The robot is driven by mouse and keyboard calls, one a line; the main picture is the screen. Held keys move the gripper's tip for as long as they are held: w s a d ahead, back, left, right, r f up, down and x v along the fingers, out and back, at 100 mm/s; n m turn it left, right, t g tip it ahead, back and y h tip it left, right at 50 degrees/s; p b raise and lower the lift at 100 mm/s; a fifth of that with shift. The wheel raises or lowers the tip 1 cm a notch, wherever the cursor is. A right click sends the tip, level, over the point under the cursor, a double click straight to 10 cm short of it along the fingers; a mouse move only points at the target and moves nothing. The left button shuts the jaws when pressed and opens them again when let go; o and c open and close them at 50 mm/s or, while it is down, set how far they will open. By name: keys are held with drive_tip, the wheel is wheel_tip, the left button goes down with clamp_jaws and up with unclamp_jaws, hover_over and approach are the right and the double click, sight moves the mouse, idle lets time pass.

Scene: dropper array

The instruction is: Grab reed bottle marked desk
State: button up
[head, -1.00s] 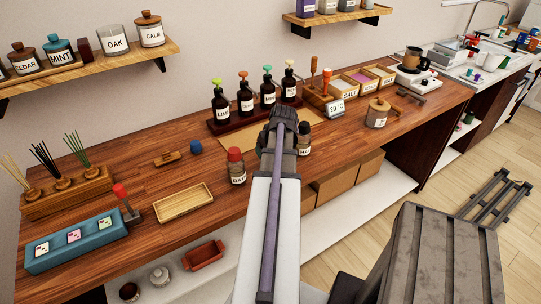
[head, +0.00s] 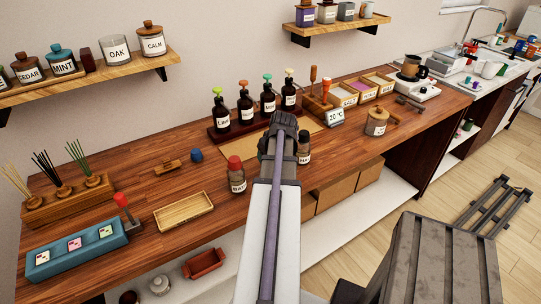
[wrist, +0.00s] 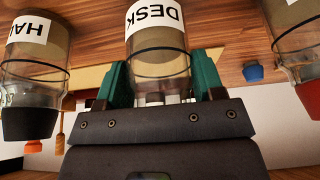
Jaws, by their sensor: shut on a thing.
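The bottle marked DESK (wrist: 160,48) is clear glass with a white label and shows upside down in the wrist view. It sits between the green fingers of my gripper (wrist: 162,80), which is shut on it. In the head view my gripper (head: 283,128) is at the counter's front middle, and my arm hides the DESK bottle there. A bottle marked HALL (wrist: 30,60), with a dark cap, stands to one side in the wrist view. A red-capped bottle (wrist: 300,50) is on the other side; it also shows left of my arm in the head view (head: 237,180).
A dark-capped bottle (head: 305,150) stands close right of my gripper. Labelled pump bottles (head: 245,106) stand behind it. A wooden tray (head: 184,213), a reed stand (head: 70,203) and a teal box (head: 75,253) are at left. The counter (head: 135,185) between them is partly clear.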

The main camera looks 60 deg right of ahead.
wheel_tip(320, 180, up, 9)
drive_tip(key=p, duration=0.8)
drive_tip(key=shift+p, duration=0.3)
